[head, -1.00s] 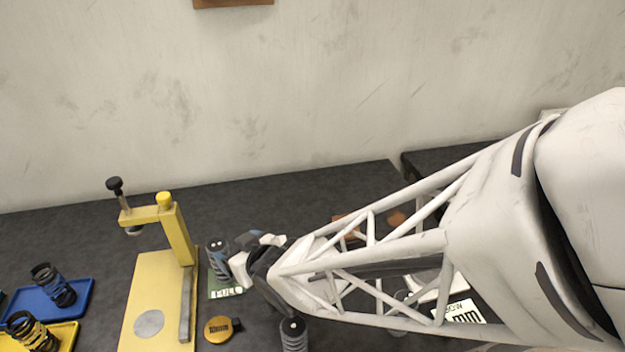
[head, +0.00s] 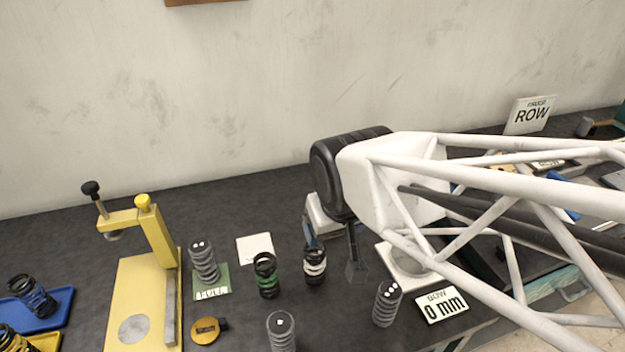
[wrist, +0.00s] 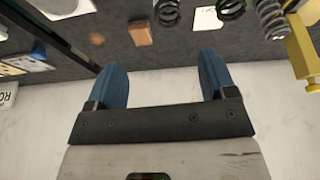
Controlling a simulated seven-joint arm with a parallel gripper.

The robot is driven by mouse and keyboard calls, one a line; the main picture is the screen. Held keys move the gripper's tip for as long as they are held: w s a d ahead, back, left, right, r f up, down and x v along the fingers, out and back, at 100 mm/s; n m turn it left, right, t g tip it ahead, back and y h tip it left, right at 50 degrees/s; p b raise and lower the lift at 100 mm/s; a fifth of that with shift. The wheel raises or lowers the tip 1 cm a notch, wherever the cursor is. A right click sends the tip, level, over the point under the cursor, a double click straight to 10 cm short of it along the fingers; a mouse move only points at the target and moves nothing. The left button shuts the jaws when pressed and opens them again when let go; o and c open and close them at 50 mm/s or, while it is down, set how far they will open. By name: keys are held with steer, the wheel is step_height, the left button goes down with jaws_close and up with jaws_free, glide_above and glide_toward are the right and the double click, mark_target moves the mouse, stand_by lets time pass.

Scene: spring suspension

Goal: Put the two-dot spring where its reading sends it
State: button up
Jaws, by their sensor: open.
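The grey two-dot spring (head: 203,262) stands upright on the green FULL card (head: 213,284), just right of the yellow press (head: 155,240). Two white dots show on its top. My gripper (wrist: 163,75) is open and empty in the wrist view, with its blue fingers spread apart. In the head view it is to the right of the two-dot spring and apart from it, partly hidden by my arm. A grey spring (wrist: 270,18) also shows at the top right of the wrist view, beside the yellow stand.
A green-banded spring (head: 266,276), a white-banded spring (head: 315,264) and two grey springs (head: 282,332) (head: 387,304) stand nearby. A brass disc gauge (head: 207,330) lies by the press. A blue tray (head: 62,304) holds a spring at left.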

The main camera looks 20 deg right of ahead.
steer(key=shift+m+g, duration=0.3)
steer(key=shift+g, duration=0.5)
steer(key=shift+s+d+r, duration=0.25)
steer(key=shift+s+r, duration=0.1)
steer(key=shift+s, duration=0.3)
steer(key=shift+s+d+r, duration=0.25)
steer(key=shift+s+r, duration=0.15)
steer(key=shift+s, duration=0.3)
steer(key=shift+s+d+r, duration=0.25)
steer(key=shift+s+r, duration=0.1)
steer(key=shift+s, duration=0.3)
